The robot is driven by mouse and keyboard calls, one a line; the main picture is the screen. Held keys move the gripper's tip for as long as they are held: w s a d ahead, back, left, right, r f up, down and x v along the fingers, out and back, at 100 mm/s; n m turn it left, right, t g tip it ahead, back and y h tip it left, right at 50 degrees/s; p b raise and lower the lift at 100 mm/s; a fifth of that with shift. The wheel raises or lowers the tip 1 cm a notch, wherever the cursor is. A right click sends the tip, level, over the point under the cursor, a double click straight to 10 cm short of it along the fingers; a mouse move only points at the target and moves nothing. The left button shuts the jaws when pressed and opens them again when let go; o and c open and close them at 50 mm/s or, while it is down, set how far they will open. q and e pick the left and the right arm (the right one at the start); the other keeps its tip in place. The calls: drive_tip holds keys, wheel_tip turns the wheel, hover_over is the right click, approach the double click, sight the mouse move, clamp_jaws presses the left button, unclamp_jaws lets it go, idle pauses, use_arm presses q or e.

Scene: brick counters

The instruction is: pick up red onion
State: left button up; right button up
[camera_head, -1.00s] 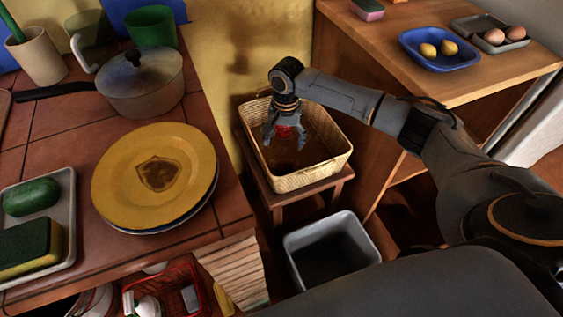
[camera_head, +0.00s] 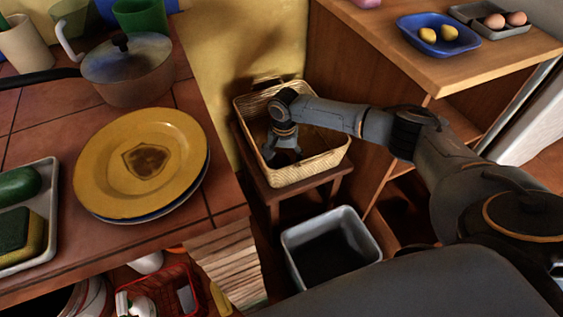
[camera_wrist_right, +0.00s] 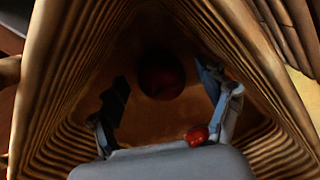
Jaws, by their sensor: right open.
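The red onion (camera_wrist_right: 162,74) shows in the right wrist view as a dark, round thing at the bottom of the woven basket (camera_wrist_right: 50,110). My right gripper (camera_wrist_right: 163,90) is open inside the basket, with one finger on each side of the onion in the picture; I cannot tell if they touch it. In the head view my right gripper (camera_head: 281,157) points down into the basket (camera_head: 300,177), and its arm hides part of the inside. I cannot make out the onion there. My left gripper is out of view.
A small bright red item (camera_wrist_right: 197,135) shows by the right finger. The basket stands on a wooden stool (camera_head: 275,195) between the tiled counter and the wooden counter (camera_head: 480,75). A grey bin (camera_head: 330,250) stands in front. Stacked plates (camera_head: 100,190) lie near the tiled counter's edge.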

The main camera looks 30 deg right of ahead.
drive_tip(key=c, duration=1.3)
drive_tip(key=shift+o, duration=0.2)
